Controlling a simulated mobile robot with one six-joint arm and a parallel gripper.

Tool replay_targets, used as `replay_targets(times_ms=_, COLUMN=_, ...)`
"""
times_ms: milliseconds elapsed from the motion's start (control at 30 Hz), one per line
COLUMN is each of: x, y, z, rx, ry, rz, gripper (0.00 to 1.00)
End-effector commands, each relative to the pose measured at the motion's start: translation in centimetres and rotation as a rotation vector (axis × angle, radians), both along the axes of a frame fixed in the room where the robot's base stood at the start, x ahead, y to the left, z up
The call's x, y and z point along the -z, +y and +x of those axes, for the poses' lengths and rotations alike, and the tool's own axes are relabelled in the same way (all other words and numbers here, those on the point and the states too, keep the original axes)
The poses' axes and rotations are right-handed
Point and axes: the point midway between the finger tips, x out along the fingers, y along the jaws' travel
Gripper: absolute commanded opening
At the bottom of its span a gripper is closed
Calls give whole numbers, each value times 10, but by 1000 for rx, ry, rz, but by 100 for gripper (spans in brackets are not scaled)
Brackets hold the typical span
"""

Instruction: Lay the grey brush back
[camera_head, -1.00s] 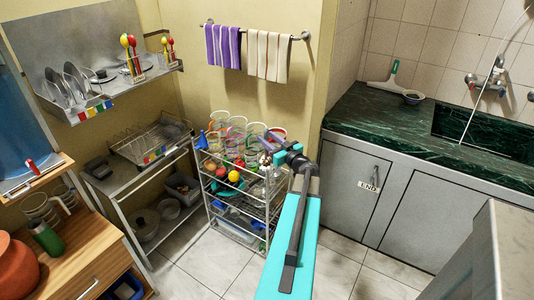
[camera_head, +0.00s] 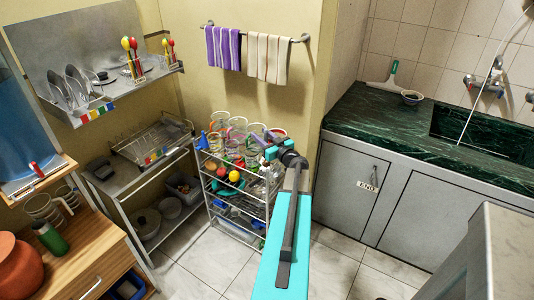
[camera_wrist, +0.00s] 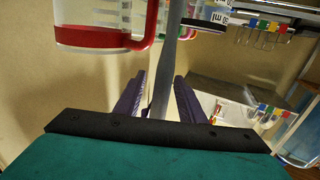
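My gripper (camera_wrist: 160,92) shows two purple fingers in the wrist view, standing apart. A grey rod (camera_wrist: 170,50) runs between them, close to both fingers. I cannot tell whether the rod is the brush's handle or a part of the trolley, nor whether the fingers touch it. In the head view, my gripper (camera_head: 268,152) is small, at the right side of the wire trolley (camera_head: 262,210), near its top cups. I cannot make out the grey brush with certainty in the head view.
A clear cup with a red band and handle (camera_wrist: 95,38) is close to my left finger in the wrist view. A dish rack (camera_head: 153,142) stands on the metal shelf left of the trolley. Floor (camera_head: 335,262) is clear ahead.

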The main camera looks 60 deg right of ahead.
Motion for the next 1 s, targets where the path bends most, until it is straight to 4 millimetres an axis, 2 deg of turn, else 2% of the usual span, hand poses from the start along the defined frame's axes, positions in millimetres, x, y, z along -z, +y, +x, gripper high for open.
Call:
replay_targets(times_ms=633, x=0, y=-1, z=4, rx=0, ry=0, rz=0, gripper=36)
replay_targets(times_ms=867, x=0, y=-1, z=3, rx=0, ry=0, rz=0, gripper=0)
replay_targets(times_ms=1000, x=0, y=-1, z=3, rx=0, ry=0, rz=0, gripper=0)
